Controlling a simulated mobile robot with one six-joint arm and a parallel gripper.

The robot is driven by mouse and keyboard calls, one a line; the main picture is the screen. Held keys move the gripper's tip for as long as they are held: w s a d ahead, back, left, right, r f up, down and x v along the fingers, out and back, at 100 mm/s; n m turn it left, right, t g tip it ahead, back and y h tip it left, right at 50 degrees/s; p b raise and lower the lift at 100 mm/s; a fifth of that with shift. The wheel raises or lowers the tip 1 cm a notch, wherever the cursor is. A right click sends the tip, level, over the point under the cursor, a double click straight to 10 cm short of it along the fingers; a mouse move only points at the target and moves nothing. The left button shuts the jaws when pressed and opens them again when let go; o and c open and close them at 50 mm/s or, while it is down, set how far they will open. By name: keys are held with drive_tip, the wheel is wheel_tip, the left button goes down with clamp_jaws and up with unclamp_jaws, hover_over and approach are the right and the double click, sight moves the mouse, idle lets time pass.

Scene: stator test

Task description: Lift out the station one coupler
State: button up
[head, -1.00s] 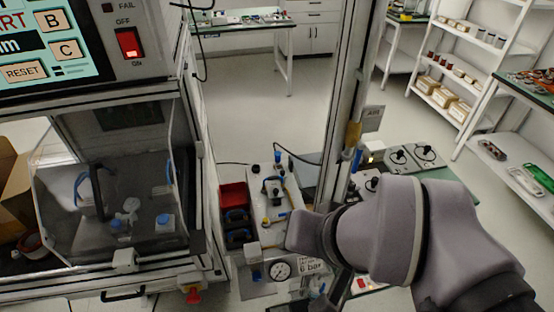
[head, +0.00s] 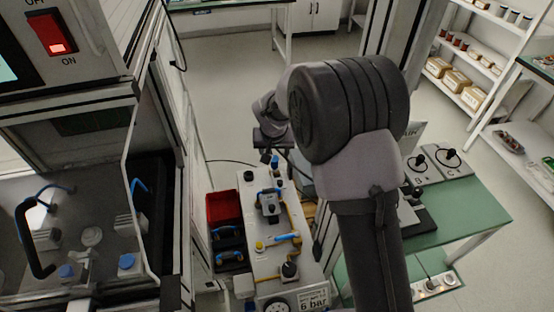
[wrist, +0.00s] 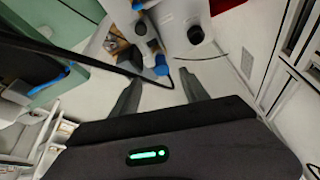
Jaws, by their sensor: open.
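A pale pneumatic panel (head: 262,222) carries blue and black fittings, yellow pipes and a 6 bar label. I cannot tell which fitting is the station one coupler. A small blue-and-black fitting (head: 275,161) stands at its far end. My gripper (head: 272,150) is near that end, its fingers hard to make out there. A blue-ended fitting (wrist: 160,66) on a black hose appears just beyond the fingertips. A dark round fitting (wrist: 196,34) is farther up.
A red bin (head: 223,207) and dark bins (head: 229,248) stand left of the panel. A clear-fronted test enclosure (head: 75,215) fills the left side. A green bench (head: 465,212) with black-knobbed boxes (head: 437,162) is at right.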

sight(274, 160)
drive_tip(key=b+x, duration=0.4)
drive_tip(key=x, duration=0.8)
drive_tip(key=shift+w+r+b, duration=0.1)
drive_tip(key=shift+w+b, duration=0.05)
drive_tip(key=shift+b, duration=0.15)
drive_tip(key=shift+r, duration=0.1)
drive_tip(key=shift+c, duration=0.2)
clamp_jaws()
